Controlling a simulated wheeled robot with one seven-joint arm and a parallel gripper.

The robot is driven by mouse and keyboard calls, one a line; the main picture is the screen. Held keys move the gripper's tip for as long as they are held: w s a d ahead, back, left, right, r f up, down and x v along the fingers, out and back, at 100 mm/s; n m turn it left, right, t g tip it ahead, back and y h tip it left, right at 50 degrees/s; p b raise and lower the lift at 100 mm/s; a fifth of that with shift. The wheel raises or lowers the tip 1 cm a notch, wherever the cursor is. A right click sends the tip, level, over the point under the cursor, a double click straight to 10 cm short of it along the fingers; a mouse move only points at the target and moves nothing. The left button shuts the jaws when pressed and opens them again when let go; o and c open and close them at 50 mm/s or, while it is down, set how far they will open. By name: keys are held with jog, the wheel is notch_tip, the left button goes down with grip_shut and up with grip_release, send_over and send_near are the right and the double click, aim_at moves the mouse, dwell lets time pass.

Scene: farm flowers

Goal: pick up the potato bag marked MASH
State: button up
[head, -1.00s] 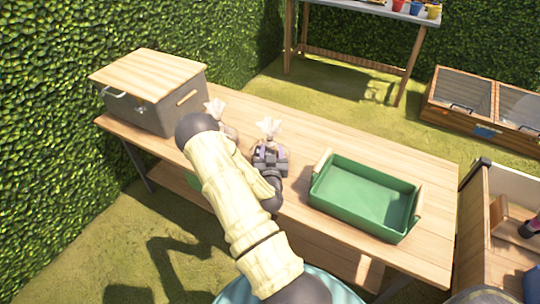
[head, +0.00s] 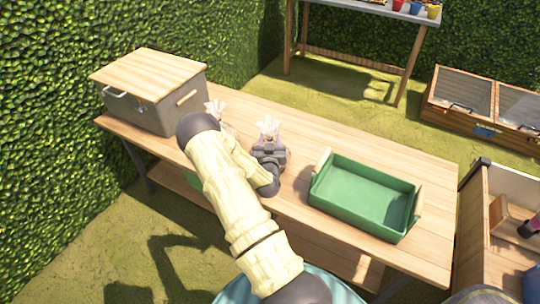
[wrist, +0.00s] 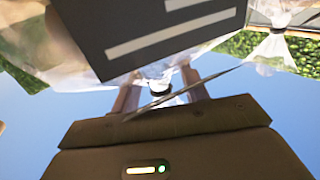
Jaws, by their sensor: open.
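A clear bag with a gathered, tied top (head: 268,127) stands on the wooden table, mostly hidden behind my gripper (head: 268,150). In the wrist view the picture is upside down, and this bag's dark label (wrist: 150,30) with pale bars fills the top. Its tied neck (wrist: 155,76) lies between the fingers of my open gripper (wrist: 158,92). A second bag (head: 215,107) stands to the left, partly hidden by my arm; a clear bag (wrist: 272,45) also shows at the upper right of the wrist view. No word can be read on either bag.
A grey box with a wooden lid (head: 150,91) stands at the table's left end. A green tray (head: 365,212) sits to the right of my gripper. The wooden table (head: 432,190) has bare room around the tray. A hedge (head: 60,100) runs behind on the left.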

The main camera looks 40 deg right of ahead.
dwell(0.3)
grip_shut()
dwell(1.3)
